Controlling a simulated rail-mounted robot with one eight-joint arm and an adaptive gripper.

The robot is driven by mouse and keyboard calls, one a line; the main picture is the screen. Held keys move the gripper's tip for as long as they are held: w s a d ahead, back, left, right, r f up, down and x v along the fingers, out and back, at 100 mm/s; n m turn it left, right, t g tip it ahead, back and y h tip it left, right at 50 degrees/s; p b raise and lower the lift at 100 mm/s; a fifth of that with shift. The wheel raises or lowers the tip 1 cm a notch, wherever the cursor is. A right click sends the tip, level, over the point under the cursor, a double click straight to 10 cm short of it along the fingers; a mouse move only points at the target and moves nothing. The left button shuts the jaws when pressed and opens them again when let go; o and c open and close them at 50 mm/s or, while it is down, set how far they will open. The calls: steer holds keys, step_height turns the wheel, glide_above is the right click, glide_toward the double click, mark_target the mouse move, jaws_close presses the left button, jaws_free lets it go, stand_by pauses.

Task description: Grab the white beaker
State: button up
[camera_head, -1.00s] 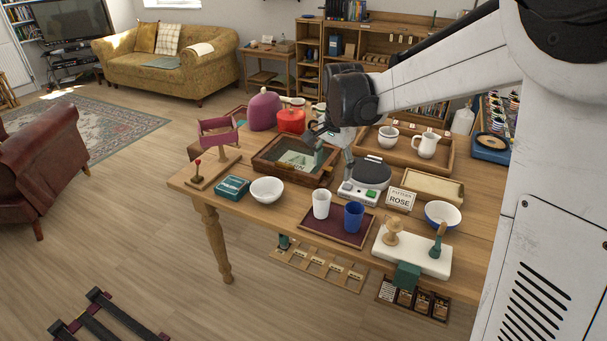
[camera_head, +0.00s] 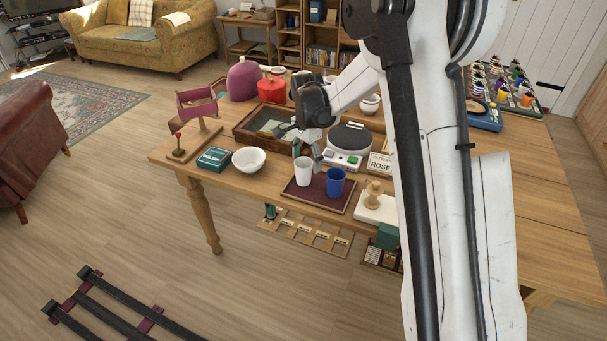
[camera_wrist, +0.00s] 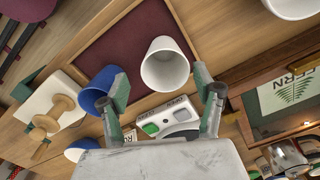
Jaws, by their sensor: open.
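The white beaker (camera_head: 303,171) stands upright on a dark red tray (camera_head: 327,204) near the front edge of the table. A blue cup (camera_head: 335,182) stands just to its right on the same tray. My gripper (camera_head: 309,158) is just behind and above the white beaker. In the wrist view the open fingers of my gripper (camera_wrist: 160,95) spread to either side of the white beaker (camera_wrist: 165,66), with its open mouth showing between and beyond the tips. I cannot tell whether a finger touches it. The blue cup (camera_wrist: 97,97) is close beside the left finger.
A white device with a dark round plate (camera_head: 350,138) stands behind the tray. A white bowl (camera_head: 249,159) and a teal box (camera_head: 213,158) are to the left. A wooden framed case (camera_head: 243,131) is behind. My arm hides the table's right part.

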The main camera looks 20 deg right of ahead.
mark_target(303, 175)
steer(key=shift+w+a+f, duration=0.1)
steer(key=shift+a+f, duration=0.05)
steer(key=shift+f, duration=1)
steer(key=shift+w+a+f, duration=0.1)
steer(key=shift+a+f, duration=0.05)
steer(key=shift+f, duration=0.95)
steer(key=shift+a+f, duration=0.15)
steer(key=shift+f, duration=1)
steer(key=c, duration=1.3)
